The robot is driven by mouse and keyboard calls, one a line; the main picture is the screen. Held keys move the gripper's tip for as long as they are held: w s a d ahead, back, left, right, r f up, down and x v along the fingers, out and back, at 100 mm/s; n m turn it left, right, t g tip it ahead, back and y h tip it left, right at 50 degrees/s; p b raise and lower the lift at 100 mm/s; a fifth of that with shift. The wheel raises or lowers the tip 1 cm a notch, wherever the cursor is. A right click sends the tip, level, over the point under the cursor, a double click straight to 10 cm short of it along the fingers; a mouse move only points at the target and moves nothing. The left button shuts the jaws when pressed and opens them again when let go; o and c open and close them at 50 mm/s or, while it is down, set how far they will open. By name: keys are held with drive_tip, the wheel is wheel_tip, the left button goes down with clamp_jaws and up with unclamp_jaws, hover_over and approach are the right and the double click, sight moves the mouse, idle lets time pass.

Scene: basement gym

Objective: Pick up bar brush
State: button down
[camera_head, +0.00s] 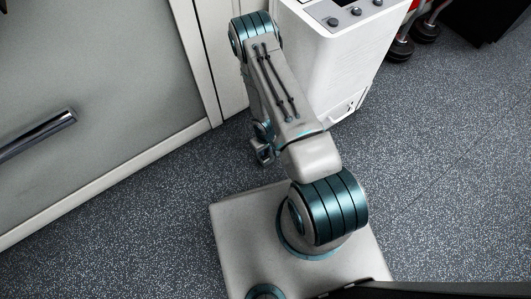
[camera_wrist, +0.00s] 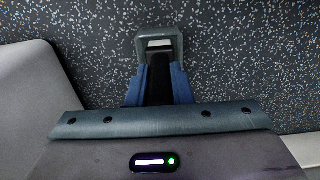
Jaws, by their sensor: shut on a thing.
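My gripper (camera_wrist: 159,50) shows in the wrist view with its blue fingers drawn together toward grey tips, above the speckled floor. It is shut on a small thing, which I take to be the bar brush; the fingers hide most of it. A pale strip and a dark band show between the fingers, and I cannot tell which part of this is brush. In the head view my gripper (camera_head: 264,153) hangs low beside my arm, near the foot of the white cabinet. The bar brush cannot be made out there.
A white cabinet (camera_head: 323,62) with knobs on top stands just behind my arm. A large grey panel door (camera_head: 95,70) with a metal bar handle (camera_head: 38,136) is on the left. Red-framed equipment with dark feet (camera_head: 427,32) is at the top right. The speckled floor (camera_head: 445,170) at right is clear.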

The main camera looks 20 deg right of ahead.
wheel_tip(320, 180, up, 10)
drive_tip(key=p, duration=0.4)
drive_tip(key=shift+r, duration=0.1)
drive_tip(key=shift+r+p, duration=2.2)
drive_tip(key=shift+r, duration=0.75)
